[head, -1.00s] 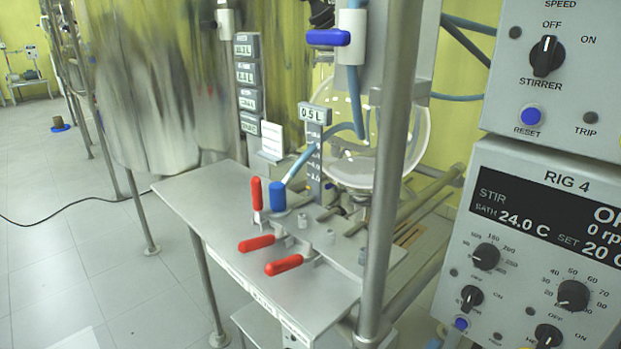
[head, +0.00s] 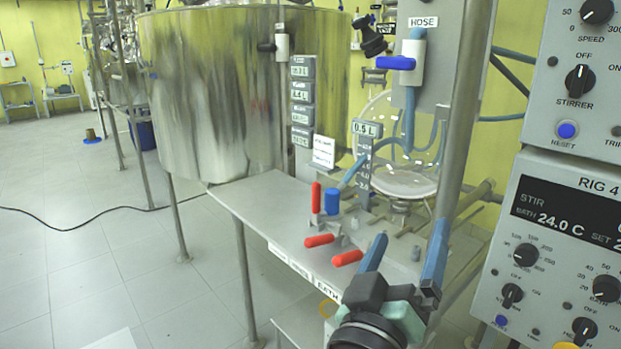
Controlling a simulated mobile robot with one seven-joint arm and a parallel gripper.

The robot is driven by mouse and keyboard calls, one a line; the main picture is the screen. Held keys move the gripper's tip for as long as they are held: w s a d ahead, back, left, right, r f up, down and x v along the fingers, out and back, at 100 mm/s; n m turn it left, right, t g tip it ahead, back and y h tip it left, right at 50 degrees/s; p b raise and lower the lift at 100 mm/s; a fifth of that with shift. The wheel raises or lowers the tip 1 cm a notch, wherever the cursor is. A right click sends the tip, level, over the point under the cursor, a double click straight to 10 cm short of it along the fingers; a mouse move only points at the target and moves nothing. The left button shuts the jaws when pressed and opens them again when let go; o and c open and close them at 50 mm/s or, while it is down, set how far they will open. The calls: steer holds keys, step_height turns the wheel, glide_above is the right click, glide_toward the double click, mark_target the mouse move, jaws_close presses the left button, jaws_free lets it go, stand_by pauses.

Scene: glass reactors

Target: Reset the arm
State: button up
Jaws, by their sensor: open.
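My gripper (head: 405,255) is in the lower middle of the head view, with its two blue fingers spread apart and pointing up and away. Nothing shows between the fingers. It stands in front of the metal bench (head: 262,207) with the red-handled clamps, to the right of the nearest red handle (head: 347,258). No contact with the bench or the rig shows. Most of my arm is outside the picture.
A control panel marked RIG 4 (head: 560,235) fills the right side. A steel post (head: 463,100) stands near my gripper. A glass vessel (head: 405,185), a blue hose valve (head: 396,63) and a large steel tank (head: 205,110) are behind. The floor at left is mostly clear.

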steer(key=s+a+r+t+y, duration=0.3)
steer(key=s+a+r, duration=0.15)
steer(key=r, duration=0.45)
steer(key=s+a+r+m+t+y, duration=0.1)
steer(key=s+a+r+t+y, duration=0.3)
steer(key=r, duration=0.5)
steer(key=s+a+r+t+y, duration=0.3)
steer(key=s+r, duration=0.2)
steer(key=r, duration=0.4)
step_height(320, 180, up, 26)
steer(key=w+p, duration=0.1)
steer(key=p, duration=2.7)
steer(key=shift+r+g, duration=0.2)
steer(key=shift+g, duration=0.1)
